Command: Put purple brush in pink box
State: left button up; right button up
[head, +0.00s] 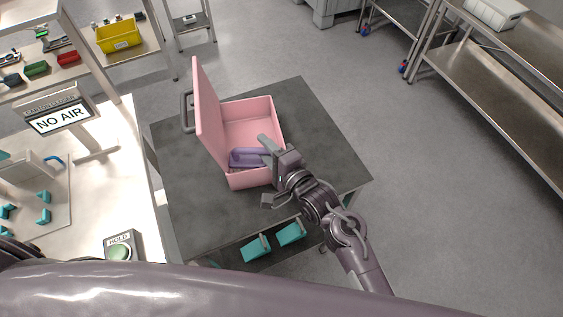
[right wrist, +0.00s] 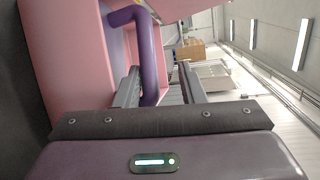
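The pink box (head: 262,113) stands on a dark grey table with its lid (head: 207,115) raised on the left. The purple brush (head: 246,157) lies within the near end of the box, in front of my right gripper (head: 267,171). My right gripper is open at the box's near right wall, its fingers spread apart. In the right wrist view, the purple brush (right wrist: 150,60) shows between the fingers, close to the left one, with the pink box (right wrist: 62,60) behind it. Whether the brush touches the box floor is hard to tell. My left gripper is out of view.
The dark grey table (head: 185,200) has bare room around the box. Teal blocks (head: 257,248) sit on a lower shelf at its front. Metal shelving (head: 500,95) stands at right.

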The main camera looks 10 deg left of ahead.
jog(key=b+v, duration=0.1)
jog(key=v, duration=0.9)
jog(key=shift+s+b, duration=0.15)
jog(key=shift+b, duration=0.15)
jog(key=shift+r, duration=0.1)
